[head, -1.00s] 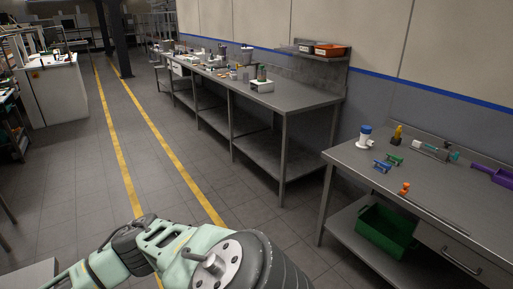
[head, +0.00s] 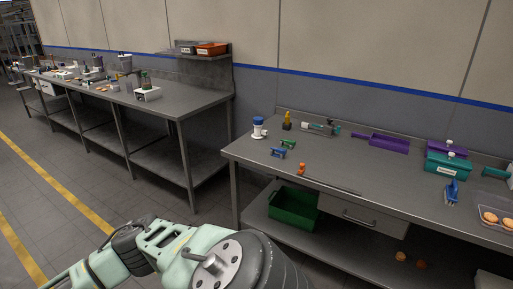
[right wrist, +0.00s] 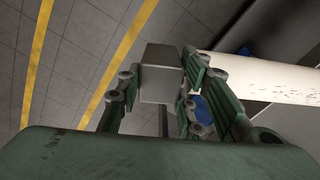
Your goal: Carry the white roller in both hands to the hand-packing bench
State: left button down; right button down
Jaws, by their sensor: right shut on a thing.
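The white roller (right wrist: 265,78) shows in the right wrist view as a pale cream cylinder running off the right edge. A grey block (right wrist: 160,62), apparently its end piece, sits between the fingers of my right gripper (right wrist: 160,88), which is shut on it. The roller's other end is out of view, and so is my left gripper. In the head view neither gripper nor the roller shows. Two steel benches stand ahead: a near one (head: 258,157) at the right and a long one (head: 200,100) at the left. I cannot tell which is the hand-packing bench.
The near bench carries a white bottle with a blue cap (head: 259,128), a purple tray (head: 388,143), a teal box (head: 447,167) and biscuits at far right. A green crate (head: 293,207) is on its lower shelf. Floor with yellow lines (head: 75,198) is clear at left.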

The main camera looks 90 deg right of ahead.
aim_at(380, 181)
jog(key=z, duration=3.05)
jog(key=i+z, duration=0.1)
jog(key=z, duration=0.35)
jog(key=i+z, duration=0.1)
jog(key=z, duration=0.35)
jog(key=i+j, duration=0.15)
jog(key=i, duration=0.3)
jog(key=i+j, duration=0.2)
jog(key=i, duration=0.3)
